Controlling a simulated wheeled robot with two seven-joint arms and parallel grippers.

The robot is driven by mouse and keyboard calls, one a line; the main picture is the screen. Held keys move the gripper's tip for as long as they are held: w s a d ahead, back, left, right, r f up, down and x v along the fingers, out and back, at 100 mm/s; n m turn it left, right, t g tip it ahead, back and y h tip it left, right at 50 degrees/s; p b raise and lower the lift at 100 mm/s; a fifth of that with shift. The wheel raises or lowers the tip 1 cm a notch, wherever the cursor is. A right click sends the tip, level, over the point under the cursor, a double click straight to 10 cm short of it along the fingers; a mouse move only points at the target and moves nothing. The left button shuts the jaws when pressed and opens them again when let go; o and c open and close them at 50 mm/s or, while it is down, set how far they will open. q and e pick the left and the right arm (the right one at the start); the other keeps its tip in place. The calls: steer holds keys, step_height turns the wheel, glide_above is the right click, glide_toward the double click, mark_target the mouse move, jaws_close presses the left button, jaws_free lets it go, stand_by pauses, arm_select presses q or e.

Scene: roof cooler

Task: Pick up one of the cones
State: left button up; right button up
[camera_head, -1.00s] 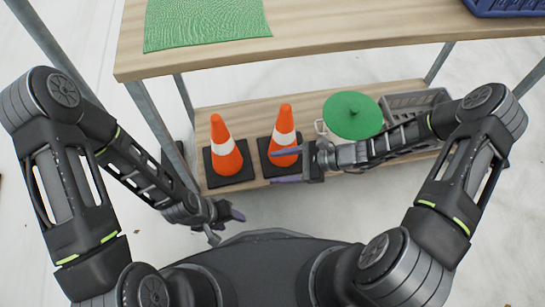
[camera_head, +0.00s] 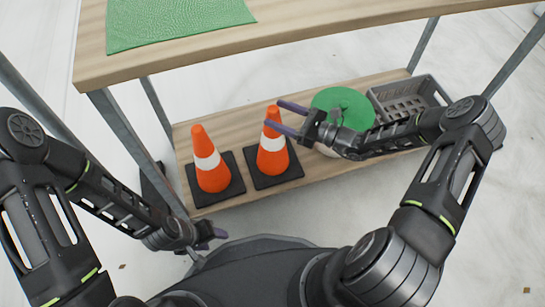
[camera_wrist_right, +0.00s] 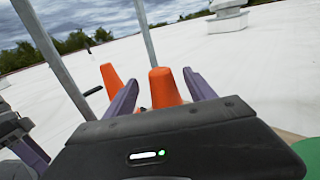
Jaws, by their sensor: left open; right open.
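Two orange cones with white bands and black square bases stand upright on the lower wooden shelf: a left cone (camera_head: 210,160) and a right cone (camera_head: 273,145). My right gripper (camera_head: 285,117) is open, its purple fingers pointing left near the top of the right cone. I cannot tell whether they touch it. In the right wrist view the right cone (camera_wrist_right: 164,88) shows between the open fingers (camera_wrist_right: 158,92), with the left cone (camera_wrist_right: 113,90) further left. My left gripper (camera_head: 212,240) is open and empty, low in front of the shelf at the left.
The lower shelf (camera_head: 240,207) also holds a green round object (camera_head: 343,106) and a grey crate (camera_head: 405,98) to the right. Metal legs (camera_head: 125,135) stand left of the cones.

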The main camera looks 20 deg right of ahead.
steer(key=shift+w+a, duration=0.1)
steer(key=shift+w, duration=0.05)
steer(key=x, duration=0.1)
steer(key=b+x, duration=0.2)
steer(key=x, duration=0.1)
steer(key=shift+w+f, duration=0.1)
steer(key=shift+f, duration=0.2)
steer(key=shift+w+a+r, duration=0.1)
steer(key=shift+w+a, duration=0.2)
steer(key=shift+a, duration=0.05)
steer(key=shift+c, duration=0.4)
jaws_close()
stand_by(0.3)
steer(key=shift+r, duration=0.1)
